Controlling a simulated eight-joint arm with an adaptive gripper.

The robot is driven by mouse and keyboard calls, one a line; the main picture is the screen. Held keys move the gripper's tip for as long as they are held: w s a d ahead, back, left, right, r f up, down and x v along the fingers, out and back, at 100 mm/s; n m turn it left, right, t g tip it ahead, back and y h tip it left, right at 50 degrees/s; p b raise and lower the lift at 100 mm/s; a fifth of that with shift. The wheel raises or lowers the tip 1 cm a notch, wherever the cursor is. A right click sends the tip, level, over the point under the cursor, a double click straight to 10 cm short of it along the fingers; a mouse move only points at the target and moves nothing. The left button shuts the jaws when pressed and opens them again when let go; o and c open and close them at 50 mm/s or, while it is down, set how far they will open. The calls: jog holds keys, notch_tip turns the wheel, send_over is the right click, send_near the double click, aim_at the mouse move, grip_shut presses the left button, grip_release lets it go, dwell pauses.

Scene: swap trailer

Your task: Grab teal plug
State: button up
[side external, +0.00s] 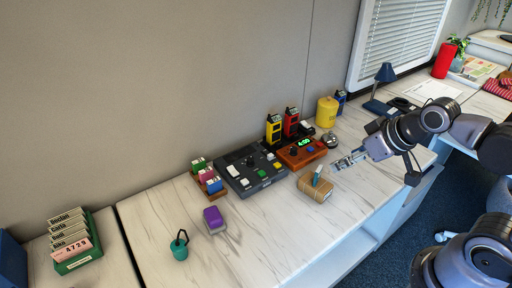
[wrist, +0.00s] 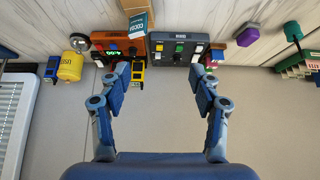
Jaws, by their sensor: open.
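A rounded teal object with a black loop on top (side external: 179,250) stands on the near left part of the counter, and it also shows at the right of the wrist view (wrist: 292,31). A smaller teal piece (side external: 317,177) sits on a brown box (side external: 313,189); its lettered face shows in the wrist view (wrist: 138,25). I cannot tell for certain which is the plug. My gripper (side external: 350,159) is open and empty, above the counter to the right of the brown box. Its spread fingers show in the wrist view (wrist: 161,82), with nothing between them.
A dark control panel (side external: 252,170) and an orange device (side external: 301,152) stand along the wall. A purple block (side external: 213,220), a rack of small colored items (side external: 208,177) and a yellow canister (side external: 326,111) are nearby. The front middle of the counter (side external: 265,235) is clear.

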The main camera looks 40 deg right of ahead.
jog(key=w+a+r+n+g+y, duration=0.1)
jog(key=w+a+r+n+g, duration=0.1)
jog(key=w+a+r+n, duration=0.35)
jog(key=n+g, duration=0.5)
jog(key=n, duration=1)
send_over(177, 245)
jog(key=d, duration=0.1)
jog(key=shift+h, duration=0.4)
jog(key=f, duration=1.5)
jog(key=shift+w+f, duration=0.1)
jog(key=shift+w, duration=0.1)
jog(key=shift+s+a+f, duration=0.1)
jog(key=shift+a+f, duration=0.15)
jog(key=shift+f, duration=0.05)
jog(key=shift+a+f+n, duration=0.1)
jog(key=shift+f+n, duration=0.15)
jog(key=shift+f, duration=0.1)
jog(key=shift+s+a+f, duration=0.1)
jog(key=shift+f, duration=5)
